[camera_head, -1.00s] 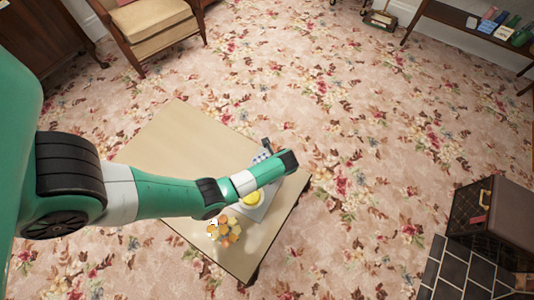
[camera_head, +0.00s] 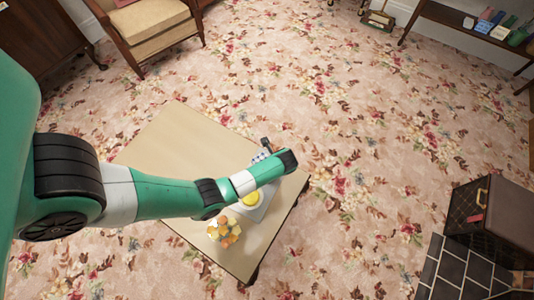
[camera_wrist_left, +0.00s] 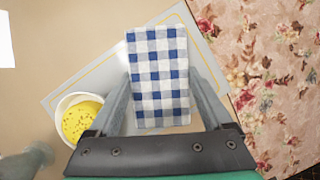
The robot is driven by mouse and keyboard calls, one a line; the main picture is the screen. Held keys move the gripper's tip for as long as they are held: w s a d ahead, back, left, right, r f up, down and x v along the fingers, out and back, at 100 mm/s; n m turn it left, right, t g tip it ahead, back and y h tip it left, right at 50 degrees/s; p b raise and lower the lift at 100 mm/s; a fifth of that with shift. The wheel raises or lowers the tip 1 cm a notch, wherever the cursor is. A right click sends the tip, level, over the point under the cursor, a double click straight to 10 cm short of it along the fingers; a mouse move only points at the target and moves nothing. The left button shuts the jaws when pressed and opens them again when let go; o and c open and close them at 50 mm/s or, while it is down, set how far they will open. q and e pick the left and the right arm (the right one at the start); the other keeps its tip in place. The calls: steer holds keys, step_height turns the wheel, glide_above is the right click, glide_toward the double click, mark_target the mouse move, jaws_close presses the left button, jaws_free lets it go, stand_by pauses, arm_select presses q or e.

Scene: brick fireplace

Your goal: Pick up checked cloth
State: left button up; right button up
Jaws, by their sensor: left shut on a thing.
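The checked cloth (camera_wrist_left: 158,75) is blue and white and lies between the two fingers of my left gripper (camera_wrist_left: 160,80) in the left wrist view, over a grey placemat with a yellow line (camera_wrist_left: 100,75). The gripper is shut on the cloth. In the head view only a small part of the cloth (camera_head: 260,156) shows beside my left wrist, near the table's right corner. The left gripper (camera_head: 266,146) is mostly hidden there behind my arm. I cannot tell how far the cloth is off the mat. My right gripper is not in view.
A white bowl with yellow contents (camera_wrist_left: 79,120) stands on the mat, left of the gripper. Orange and white flowers (camera_head: 223,231) stand near the front of the low table (camera_head: 180,135). An armchair (camera_head: 155,30) and a dark case (camera_head: 490,215) stand apart on the floral carpet.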

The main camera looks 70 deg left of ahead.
arm_select(q)
steer(key=p+v, duration=0.2)
steer(key=v, duration=0.1)
steer(key=s+p+v, duration=0.1)
steer(key=p+v, duration=0.1)
steer(key=v, duration=0.1)
steer(key=d+p+v, duration=0.1)
steer(key=p+v, duration=0.1)
steer(key=v, duration=0.2)
steer(key=shift+s+f+p, duration=0.15)
steer(key=shift+s+p, duration=0.05)
steer(key=shift+p, duration=0.1)
steer(key=d+r+p, duration=0.3)
steer(key=d, duration=0.6)
step_height(320, 180, up, 44)
steer(key=p, duration=4.3)
steer(key=shift+s+p, duration=0.25)
steer(key=shift+p, duration=0.1)
steer(key=shift+d+f, duration=0.1)
steer(key=shift+f, duration=0.05)
